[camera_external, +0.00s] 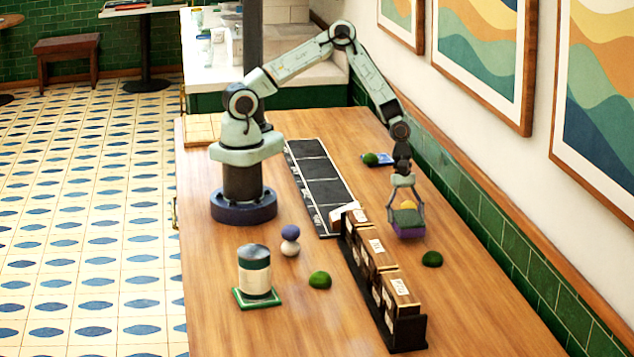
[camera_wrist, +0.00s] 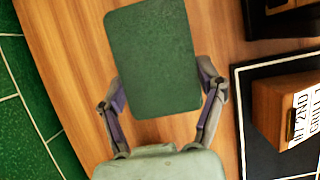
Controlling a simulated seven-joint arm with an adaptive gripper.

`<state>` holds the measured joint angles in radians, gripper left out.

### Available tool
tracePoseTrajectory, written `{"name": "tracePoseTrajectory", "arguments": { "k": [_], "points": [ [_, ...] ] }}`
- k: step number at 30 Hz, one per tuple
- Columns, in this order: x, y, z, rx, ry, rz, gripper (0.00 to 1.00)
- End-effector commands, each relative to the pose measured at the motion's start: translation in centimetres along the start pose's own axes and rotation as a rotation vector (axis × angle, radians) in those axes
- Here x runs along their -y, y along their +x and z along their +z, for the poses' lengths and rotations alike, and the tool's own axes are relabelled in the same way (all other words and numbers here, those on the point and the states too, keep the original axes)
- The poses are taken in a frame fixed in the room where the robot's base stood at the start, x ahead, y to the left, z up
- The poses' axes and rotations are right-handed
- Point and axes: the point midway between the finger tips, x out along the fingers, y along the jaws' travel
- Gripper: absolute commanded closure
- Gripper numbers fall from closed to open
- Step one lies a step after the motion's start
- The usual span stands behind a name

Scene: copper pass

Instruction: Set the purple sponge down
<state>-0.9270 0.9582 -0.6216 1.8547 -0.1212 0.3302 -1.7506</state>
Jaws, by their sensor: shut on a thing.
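The purple sponge (camera_external: 408,231) has a dark green top pad and a purple lower side. My gripper (camera_external: 406,212) points down and is shut on it, with one finger at each side. In the wrist view the sponge's green face (camera_wrist: 152,50) sits between the fingers of my gripper (camera_wrist: 165,95). The sponge is over the wooden table, right of the box rack; I cannot tell whether its underside touches the wood. A small orange-yellow patch shows between the fingers in the external view; I cannot tell what it is.
A black rack (camera_external: 407,333) of small labelled boxes stands left of the sponge. Green lumps lie near it (camera_external: 432,259), at the front (camera_external: 320,280) and farther back (camera_external: 370,159). A canister (camera_external: 254,272) stands front left. Bare wood lies right of the rack; the tiled wall is beyond.

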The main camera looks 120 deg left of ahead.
Motion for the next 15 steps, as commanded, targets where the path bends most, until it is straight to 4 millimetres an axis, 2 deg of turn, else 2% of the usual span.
{"name": "tracePoseTrajectory", "arguments": {
  "k": [4, 15],
  "points": [
    [0.1, 1.5, -0.6, -0.001, -0.001, -0.002, 0.43],
    [0.1, 1.8, -0.8, -0.001, 0.001, -0.001, 0.43]
  ]
}}
